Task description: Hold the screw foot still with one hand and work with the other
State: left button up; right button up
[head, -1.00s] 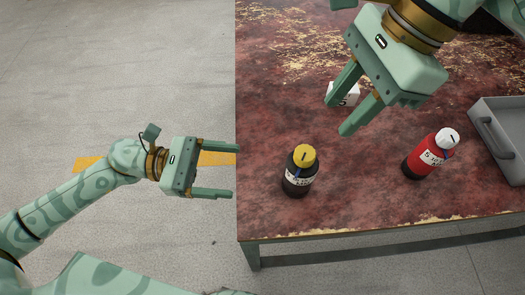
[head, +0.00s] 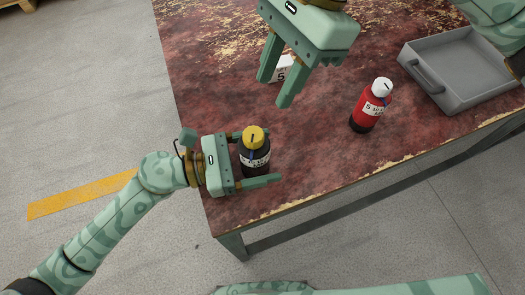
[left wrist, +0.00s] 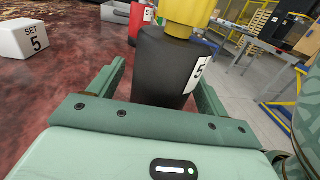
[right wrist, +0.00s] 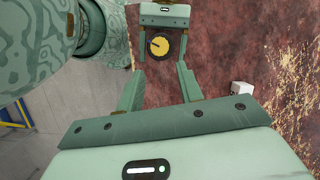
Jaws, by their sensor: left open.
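A dark bottle-shaped piece with a yellow marked cap (head: 254,158) stands upright near the table's front left corner. I cannot tell for sure that it is the screw foot. My left gripper (head: 273,155) is open, with one finger on either side of its body. In the left wrist view the dark body (left wrist: 162,72) stands between the fingers, and I cannot tell whether they touch it. My right gripper (head: 274,92) is open and empty above the table, behind the dark piece. The right wrist view shows the yellow cap (right wrist: 159,44) beyond its fingertips.
A white block reading SET 5 (head: 284,74) lies partly hidden behind my right gripper. A red bottle-shaped piece with a white cap (head: 371,106) stands to the right. A grey tray (head: 457,103) lies farther right. The table (head: 310,165) is clear between the two bottle-shaped pieces.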

pick_arm(q)
jog(key=shift+w+d, duration=0.1)
jog(key=shift+d, duration=0.2)
